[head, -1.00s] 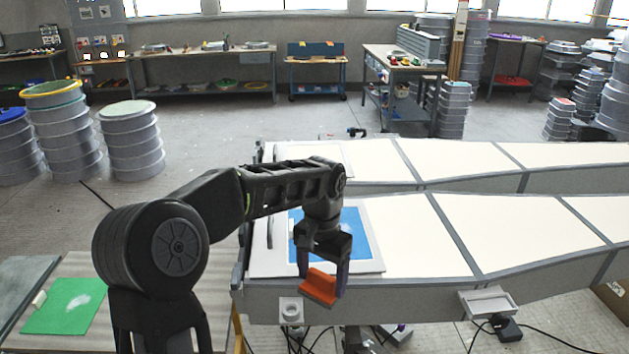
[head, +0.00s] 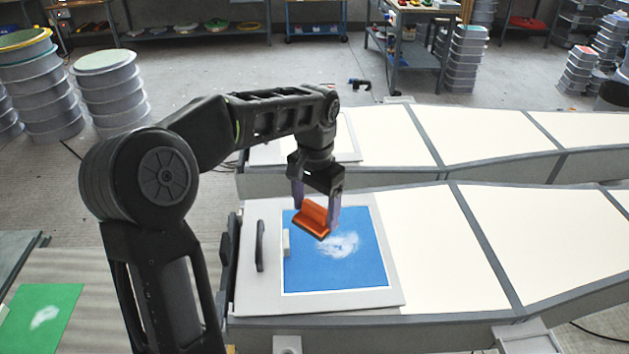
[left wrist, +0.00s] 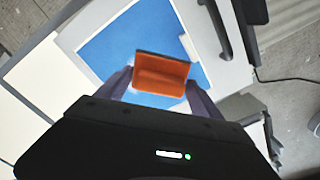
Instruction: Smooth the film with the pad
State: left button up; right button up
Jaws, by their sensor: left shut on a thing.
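The film (head: 360,265) is a blue sheet with a white border, lying on a pale board on the near mould. A whitish cloudy patch (head: 337,243) shows near its middle. My left gripper (head: 316,208) is shut on the orange pad (head: 312,222), which appears in front of the film's upper left part in the head view. The pad looks tilted and held above the sheet; the exact gap is hard to tell. In the left wrist view, the pad (left wrist: 161,75) sits between the fingers with the blue film (left wrist: 115,42) behind it. My right gripper is not in view.
A small pale block (head: 286,242) sits at the film's left edge, beside a dark handle (head: 260,246) on the board. Long cream mould panels (head: 425,230) extend right. A green sheet (head: 40,318) with a white smear lies lower left.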

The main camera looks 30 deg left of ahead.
pick_arm(q)
jog(key=shift+w+a+r, duration=0.1)
jog(key=shift+w+r, duration=0.05)
jog(key=shift+r, duration=0.05)
jog(key=shift+f, duration=0.1)
